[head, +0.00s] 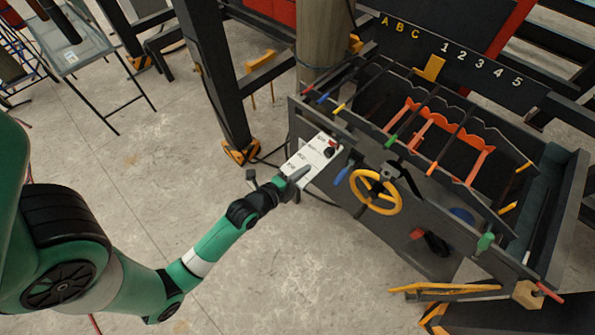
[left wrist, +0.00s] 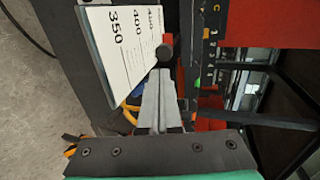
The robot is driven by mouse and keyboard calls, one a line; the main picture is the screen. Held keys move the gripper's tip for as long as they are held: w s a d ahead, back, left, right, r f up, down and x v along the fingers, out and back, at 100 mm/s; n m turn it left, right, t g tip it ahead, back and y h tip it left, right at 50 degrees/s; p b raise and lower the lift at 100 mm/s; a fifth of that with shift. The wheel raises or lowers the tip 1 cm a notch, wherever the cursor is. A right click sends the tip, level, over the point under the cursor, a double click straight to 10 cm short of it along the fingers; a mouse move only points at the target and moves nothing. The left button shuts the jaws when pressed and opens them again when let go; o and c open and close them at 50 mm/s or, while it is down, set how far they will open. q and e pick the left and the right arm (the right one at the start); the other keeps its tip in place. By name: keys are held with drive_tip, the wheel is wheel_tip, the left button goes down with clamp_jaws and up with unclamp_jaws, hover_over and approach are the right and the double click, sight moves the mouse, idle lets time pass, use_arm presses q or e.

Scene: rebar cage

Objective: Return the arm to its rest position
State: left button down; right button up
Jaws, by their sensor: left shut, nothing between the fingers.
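My left arm comes in from the left, and its gripper (head: 303,174) is at the lower edge of a white labelled panel (head: 303,160) on the machine's near left corner. In the left wrist view the gripper's fingers (left wrist: 163,84) are together with nothing between them. The panel (left wrist: 122,50) shows there with printed numbers such as 350 and 400. A dark round knob (left wrist: 166,52) appears just beyond the fingertips; whether they touch it I cannot tell. My right gripper is in neither view.
The dark machine frame (head: 350,205) carries a yellow handwheel (head: 376,192) to the right of the gripper. Orange wavy racks (head: 437,130) sit inside it. A dark post (head: 215,75) stands behind. The concrete floor (head: 150,170) left of the machine is largely clear; a small table (head: 75,50) stands farther back.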

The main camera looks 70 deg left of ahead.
use_arm(q)
drive_tip(key=v, duration=0.3)
drive_tip(key=shift+s, duration=0.1)
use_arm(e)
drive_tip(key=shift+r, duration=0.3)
